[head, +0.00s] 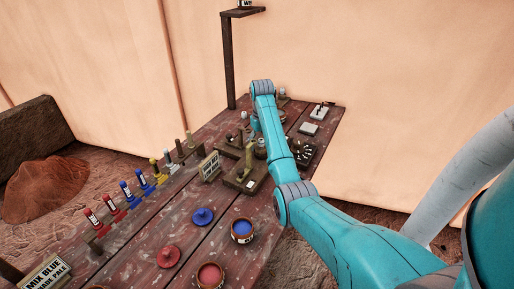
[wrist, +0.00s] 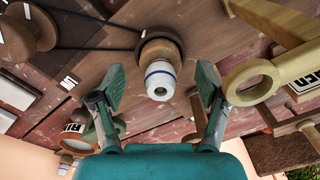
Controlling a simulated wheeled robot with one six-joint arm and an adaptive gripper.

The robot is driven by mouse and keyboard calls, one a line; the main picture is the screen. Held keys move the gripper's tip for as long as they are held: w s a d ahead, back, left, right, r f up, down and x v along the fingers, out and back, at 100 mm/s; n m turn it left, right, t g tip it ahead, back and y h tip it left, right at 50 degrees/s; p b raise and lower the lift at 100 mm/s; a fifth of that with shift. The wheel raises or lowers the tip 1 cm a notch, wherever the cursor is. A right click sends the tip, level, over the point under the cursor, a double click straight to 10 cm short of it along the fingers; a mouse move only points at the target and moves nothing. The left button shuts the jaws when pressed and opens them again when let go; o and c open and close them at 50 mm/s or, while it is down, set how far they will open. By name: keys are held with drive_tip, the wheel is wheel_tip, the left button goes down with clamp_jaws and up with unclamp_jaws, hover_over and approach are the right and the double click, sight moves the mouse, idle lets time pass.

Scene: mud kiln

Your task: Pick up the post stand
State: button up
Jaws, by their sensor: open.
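My gripper (wrist: 161,88) is open, with its two teal fingers apart and nothing held between them. A small upright post (wrist: 159,72) with a round brown wooden base and a white, blue-banded top stands ahead, centred between the fingers in the wrist view. It looks like the post stand, though no label on it is readable. It appears apart from both fingers. In the head view my gripper (head: 254,124) is low over the far part of the table, partly hidden by my arm. I cannot pick out the same post for certain there.
A pale wooden piece with a ring (wrist: 252,82) is close by the right finger. A brown round wooden piece (wrist: 27,32) lies at upper left.

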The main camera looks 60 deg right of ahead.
drive_tip(key=shift+f, duration=0.45)
drive_tip(key=c, duration=1.1)
drive_tip(key=shift+o, duration=0.2)
drive_tip(key=shift+r, duration=0.1)
